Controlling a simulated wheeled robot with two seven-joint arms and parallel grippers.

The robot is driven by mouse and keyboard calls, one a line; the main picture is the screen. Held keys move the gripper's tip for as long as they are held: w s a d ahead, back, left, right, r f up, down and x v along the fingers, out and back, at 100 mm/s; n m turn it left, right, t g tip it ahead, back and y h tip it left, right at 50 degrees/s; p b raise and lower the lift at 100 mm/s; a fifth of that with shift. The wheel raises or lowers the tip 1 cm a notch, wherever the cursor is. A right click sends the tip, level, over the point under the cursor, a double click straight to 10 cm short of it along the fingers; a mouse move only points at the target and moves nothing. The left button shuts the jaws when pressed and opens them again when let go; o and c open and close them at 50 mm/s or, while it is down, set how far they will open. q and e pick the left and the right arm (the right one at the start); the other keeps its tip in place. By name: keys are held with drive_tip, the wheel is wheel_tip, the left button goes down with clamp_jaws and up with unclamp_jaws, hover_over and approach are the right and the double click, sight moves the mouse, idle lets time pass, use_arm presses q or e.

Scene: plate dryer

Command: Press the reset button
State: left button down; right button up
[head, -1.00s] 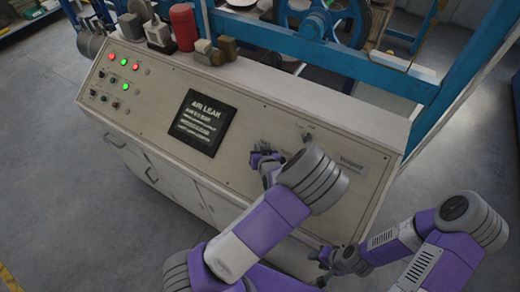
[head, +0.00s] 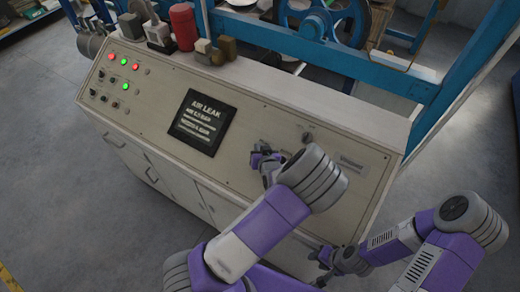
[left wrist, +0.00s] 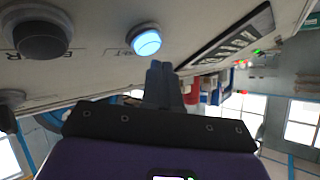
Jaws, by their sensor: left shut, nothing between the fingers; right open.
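The control panel (head: 160,120) is a cream sloped console with a dark screen (head: 203,121) reading "AIR LEAK". My left gripper (head: 256,152) is shut and empty, close to the panel face right of the screen. In the left wrist view, its shut fingers (left wrist: 158,68) point at the panel just below a round button lit light blue (left wrist: 146,42); I cannot tell whether they touch. In the head view the lit button is hidden by my gripper. My right gripper (head: 322,265) is open and empty, low in front of the console.
A large black knob (left wrist: 42,35) sits left of the lit button in the left wrist view. Red and green lights (head: 124,62) and small switches are at the panel's left end. A red cylinder (head: 184,27) and blue machine frame (head: 310,55) stand behind. Floor at left is clear.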

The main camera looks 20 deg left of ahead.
use_arm(q)
drive_tip(key=shift+w+f, duration=0.15)
drive_tip(key=shift+f, duration=0.1)
drive_tip(key=shift+w+d+f+b, duration=0.1)
drive_tip(key=shift+w+f+b, duration=0.15)
drive_tip(key=shift+f+b, duration=0.15)
idle(0.7)
drive_tip(key=shift+r, duration=0.1)
drive_tip(key=shift+s+r+p, duration=0.45)
drive_tip(key=shift+r+p, duration=0.2)
drive_tip(key=shift+r, duration=0.1)
drive_tip(key=r+p, duration=0.1)
drive_tip(key=s+r+p, duration=0.2)
drive_tip(key=r, duration=0.1)
drive_tip(key=shift+s+a+r, duration=0.1)
drive_tip(key=shift+s+a, duration=0.15)
idle(1.1)
